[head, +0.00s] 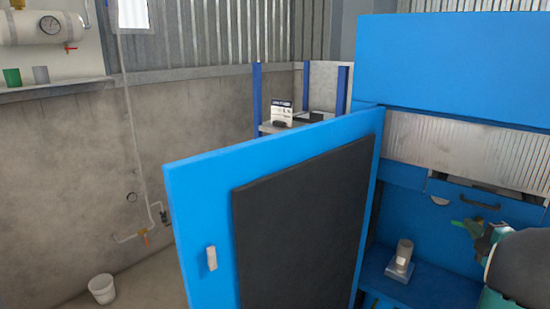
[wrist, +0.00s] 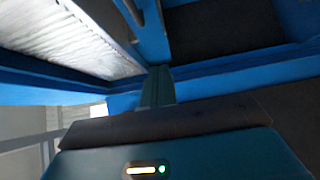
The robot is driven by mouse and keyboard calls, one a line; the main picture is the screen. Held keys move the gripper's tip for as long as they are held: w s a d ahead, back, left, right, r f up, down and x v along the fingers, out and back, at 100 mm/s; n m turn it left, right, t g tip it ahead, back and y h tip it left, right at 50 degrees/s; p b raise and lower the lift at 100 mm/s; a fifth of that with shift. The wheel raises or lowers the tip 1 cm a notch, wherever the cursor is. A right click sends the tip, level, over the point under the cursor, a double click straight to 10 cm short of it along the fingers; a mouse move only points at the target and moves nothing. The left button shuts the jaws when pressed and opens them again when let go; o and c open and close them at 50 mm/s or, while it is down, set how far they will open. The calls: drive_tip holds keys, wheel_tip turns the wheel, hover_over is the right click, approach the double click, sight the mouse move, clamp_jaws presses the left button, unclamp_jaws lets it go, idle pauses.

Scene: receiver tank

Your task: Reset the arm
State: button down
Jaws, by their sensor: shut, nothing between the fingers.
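My gripper (wrist: 157,88) shows in the wrist view as teal fingers held together, with nothing between them. In the head view my arm reaches in from the right edge, in front of the blue cabinet (head: 440,60). The wrist view is tilted and close to blue panels, a ribbed metal sheet (wrist: 70,35) and dark surfaces. I cannot tell whether my gripper touches any of them.
A blue door (head: 215,180) with a black panel stands open left of my arm. A grey metal piece (head: 402,262) stands on the blue ledge. A white bucket (head: 102,289) is on the floor at left. A tank (head: 35,27) hangs upper left.

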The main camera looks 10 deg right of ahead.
drive_tip(key=w+a+r+m+g+h, duration=0.2)
drive_tip(key=w+a+r+m+h, duration=0.15)
drive_tip(key=a+r+m, duration=0.45)
drive_tip(key=s+a+m+g+h, duration=0.1)
drive_tip(key=s+a+m+g, duration=0.25)
drive_tip(key=a, duration=0.75)
drive_tip(key=s+a+f+m+g+y, duration=0.2)
drive_tip(key=s+a+f+g+y, duration=0.1)
drive_tip(key=s+a, duration=0.7)
drive_tip(key=s+a+f+m+g+y, duration=0.3)
drive_tip(key=s+a+f, duration=0.3)
drive_tip(key=s+a, duration=0.5)
drive_tip(key=a+g, duration=0.1)
drive_tip(key=a, duration=0.5)
drive_tip(key=shift+a, duration=0.25)
drive_tip(key=shift+f+m, duration=0.1)
drive_tip(key=shift+m, duration=0.15)
